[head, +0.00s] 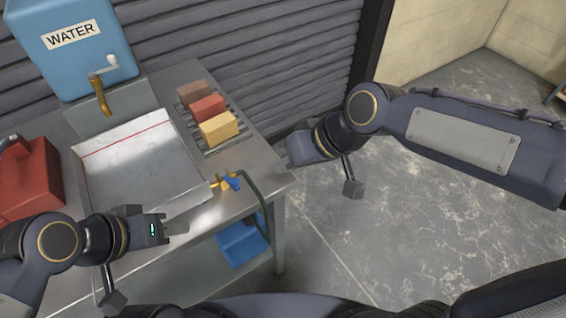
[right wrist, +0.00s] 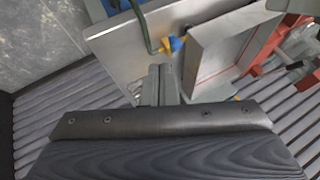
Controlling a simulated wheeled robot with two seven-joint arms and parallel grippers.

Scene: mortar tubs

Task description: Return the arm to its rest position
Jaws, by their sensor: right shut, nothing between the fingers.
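My right arm (head: 462,140) reaches in from the right in the head view, and its gripper (head: 288,158) is beside the right edge of the metal table (head: 262,160). In the right wrist view the two fingers of this right gripper (right wrist: 162,82) are together, with nothing between them. My left gripper (head: 176,228) is low in the head view, over the table's front part near the metal tray. Its fingers are seen edge-on, so I cannot tell whether they are apart. I see nothing held in it.
A metal tray (head: 122,150) is on the table, below a blue water tank (head: 75,50) with a tap. Brown, red and yellow blocks (head: 218,128) sit on a rack. A blue-handled valve (head: 231,181) has a green hose. Open floor (head: 400,240) lies right.

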